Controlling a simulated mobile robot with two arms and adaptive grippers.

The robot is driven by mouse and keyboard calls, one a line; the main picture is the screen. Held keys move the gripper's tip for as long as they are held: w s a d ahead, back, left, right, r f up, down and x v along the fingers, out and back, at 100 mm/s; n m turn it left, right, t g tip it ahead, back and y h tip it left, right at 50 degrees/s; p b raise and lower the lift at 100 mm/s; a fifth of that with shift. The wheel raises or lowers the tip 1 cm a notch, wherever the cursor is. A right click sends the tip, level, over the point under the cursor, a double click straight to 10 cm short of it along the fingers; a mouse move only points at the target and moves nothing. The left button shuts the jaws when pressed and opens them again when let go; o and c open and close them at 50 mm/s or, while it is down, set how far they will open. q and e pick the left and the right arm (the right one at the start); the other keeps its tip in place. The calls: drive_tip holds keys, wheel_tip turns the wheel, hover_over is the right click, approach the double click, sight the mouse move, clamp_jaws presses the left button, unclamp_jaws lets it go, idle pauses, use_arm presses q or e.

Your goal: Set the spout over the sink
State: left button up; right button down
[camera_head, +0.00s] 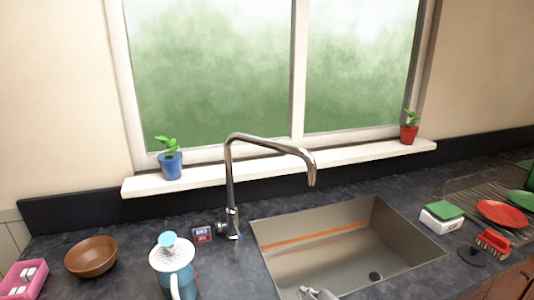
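The silver spout (270,143) rises from its base at the back left of the sink. It arches to the right, and its downturned tip hangs over the sink. The sink (400,246) is a beige rectangular basin with a dark drain and an orange strip along the inside. A grey metallic part at the bottom edge, over the front of the sink, looks like the tip of my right gripper (318,294). It is mostly cut off, well below the spout, and its fingers cannot be made out. My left gripper is not in view.
A sponge on a white holder (442,214), a red brush (494,243) and a dish rack lie right. Potted plants stand on the sill.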

sight(284, 146)
drive_tip(key=w+a+r+n+t+y, duration=0.1)
drive_tip(key=w+a+r+n+t, duration=0.15)
drive_tip(key=r, duration=0.55)
drive_tip(key=w+a+r+n+t, duration=0.2)
drive_tip(key=a+r+n, duration=0.2)
drive_tip(key=r, duration=0.5)
drive_tip(key=w+a+r+n+t+y, duration=0.1)
drive_tip(key=w+a+r+n+t, duration=0.2)
drive_tip(key=r, duration=0.5)
use_arm(q)
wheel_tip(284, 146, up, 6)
drive_tip(key=p, duration=0.5)
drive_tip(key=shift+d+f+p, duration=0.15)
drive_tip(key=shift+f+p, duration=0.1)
drive_tip(key=shift+p, duration=0.05)
use_arm(e)
drive_tip(key=shift+g, duration=0.25)
drive_tip(key=d+x, duration=0.1)
drive_tip(key=x, duration=0.3)
drive_tip(key=d+x, duration=0.1)
drive_tip(key=x, duration=0.7)
drive_tip(key=shift+w+d, duration=0.35)
drive_tip(key=shift+w, duration=0.1)
drive_tip(key=w+d, duration=0.4)
drive_tip(key=w, duration=0.1)
drive_tip(key=shift+d+p, duration=0.2)
drive_tip(key=shift+p, duration=0.1)
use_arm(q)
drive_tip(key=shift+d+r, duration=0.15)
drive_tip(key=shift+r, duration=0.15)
